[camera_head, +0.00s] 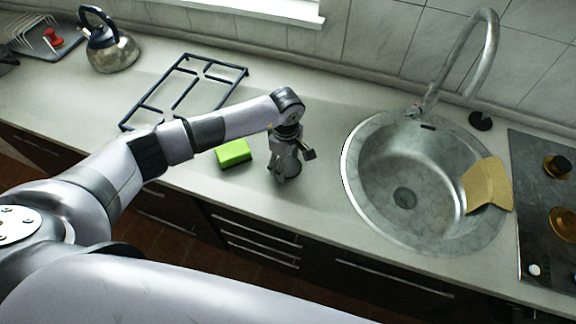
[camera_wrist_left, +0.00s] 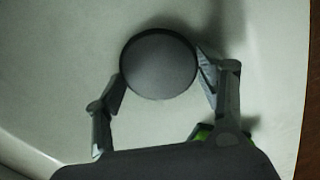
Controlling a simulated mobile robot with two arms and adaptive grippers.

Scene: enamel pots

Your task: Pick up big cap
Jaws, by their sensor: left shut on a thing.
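The big cap (camera_wrist_left: 158,63) is a dark grey round disc in the left wrist view, seen face-on between the two fingers. My left gripper (camera_head: 286,172) is over the counter between the green sponge and the sink, pointing down. In the left wrist view my left gripper (camera_wrist_left: 161,88) is shut on the cap, with a finger at each side of its rim. In the head view the cap is mostly hidden by the fingers, and I cannot tell whether it touches the counter. My right gripper is not in view.
A green sponge (camera_head: 233,153) lies just left of the gripper. A dark pan-support grate (camera_head: 187,92) lies behind it. The steel sink (camera_head: 375,185), with a yellow cloth (camera_head: 488,185), is to the right. A kettle (camera_head: 112,52) stands at the back left. The counter's front edge is close.

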